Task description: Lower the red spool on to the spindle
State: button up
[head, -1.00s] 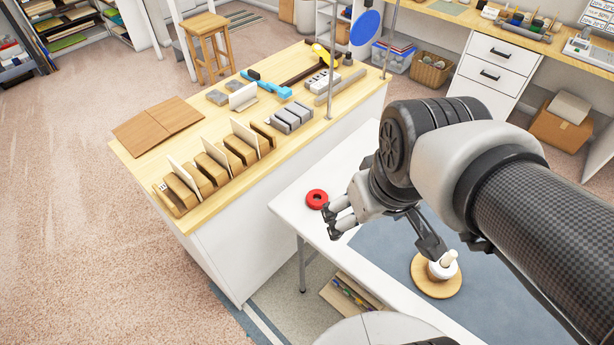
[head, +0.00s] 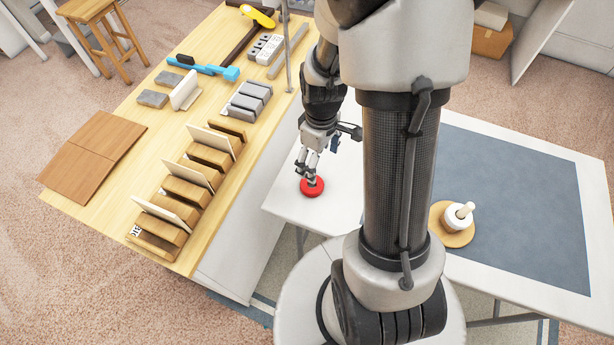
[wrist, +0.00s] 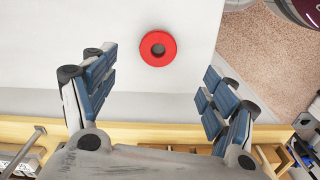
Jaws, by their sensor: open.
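The red spool (head: 312,188) lies flat on the white table, near its left end. In the wrist view the red spool (wrist: 158,48) shows as a ring with a dark hole, ahead of and between the open fingers, touching neither. My gripper (head: 311,178) is over the spool in the head view, and its fingertips hide part of it. My gripper (wrist: 158,85) is open and empty in the wrist view. The spindle (head: 464,211) is a pale upright peg on a round wooden base (head: 455,238), with a white spool (head: 458,222) around it.
The white table (head: 285,202) carries a grey-blue mat (head: 540,230) under the spindle's base. A wooden bench (head: 90,218) on the left holds wooden blocks, upright cards and tools. A thin metal post (head: 287,60) stands near the bench's right edge. My arm crosses between spool and spindle in the head view.

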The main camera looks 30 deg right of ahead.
notch_tip(320, 180, down, 8)
jog(key=shift+r+b, duration=0.1)
jog(key=shift+b, duration=1.1)
jog(key=f+b, duration=0.1)
jog(key=f, duration=0.2)
jog(key=f+b, duration=0.1)
jog(key=f, duration=0.1)
jog(key=shift+w+a+f+b, duration=0.2)
jog(key=shift+w+f+b, duration=0.1)
jog(key=shift+b, duration=0.05)
jog(key=shift+r, duration=0.1)
jog(key=shift+c, duration=0.6)
jog(key=c, duration=0.9)
